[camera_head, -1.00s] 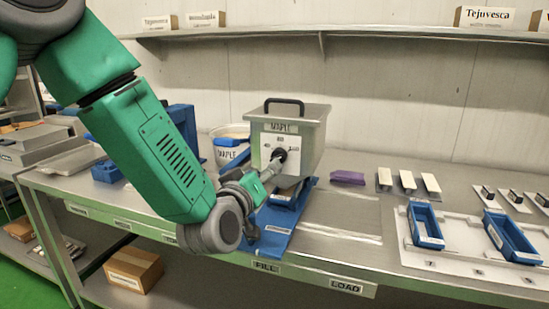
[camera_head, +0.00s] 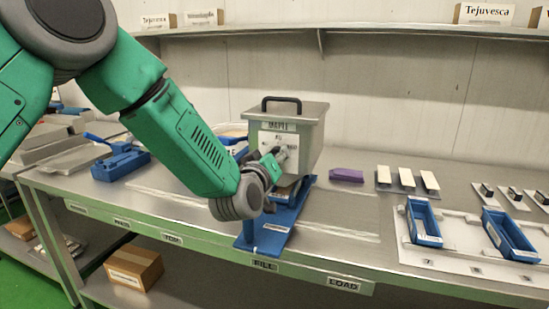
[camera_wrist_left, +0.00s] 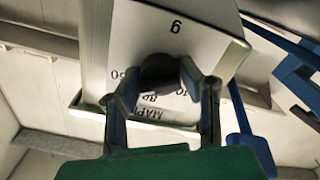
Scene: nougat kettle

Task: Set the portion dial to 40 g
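In the wrist view that plate (camera_wrist_left: 185,30) appears upside down, with a "g", partly covered numbers and "MAPLE". The dark round portion dial (camera_wrist_left: 160,70) sits between the fingertips of my left gripper (camera_wrist_left: 163,75), which look closed against its sides. In the head view the left gripper (camera_head: 280,157) is at the kettle front and hides the dial. The dial's pointer setting cannot be read. My right gripper is not in view.
A blue stand (camera_head: 272,225) is below the kettle. A shelf runs above.

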